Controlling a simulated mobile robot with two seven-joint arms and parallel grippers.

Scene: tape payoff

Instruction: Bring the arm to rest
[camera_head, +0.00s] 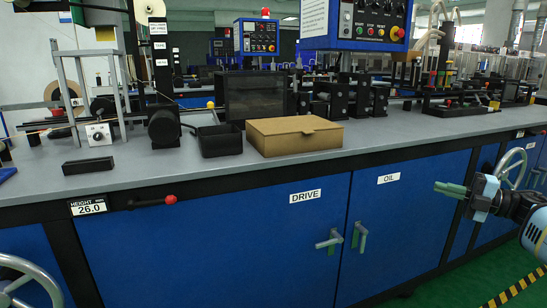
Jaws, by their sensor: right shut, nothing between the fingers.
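My right gripper (441,187) comes in from the right edge of the head view, in front of the blue cabinet doors. Its green fingers are shut together and point left, with nothing between them. It is lower in the picture than the bench top, beside the door labelled OIL (390,215). It appears apart from the cabinet, though the exact gap cannot be told. My left gripper is not in view.
The grey bench top (380,137) carries a cardboard box (293,134), a black open tray (219,140), a black block (88,166) and machine parts. Door handles (328,240), a red-knobbed lever (170,200) and handwheels (28,285) stick out in front. Green floor lies at the lower right.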

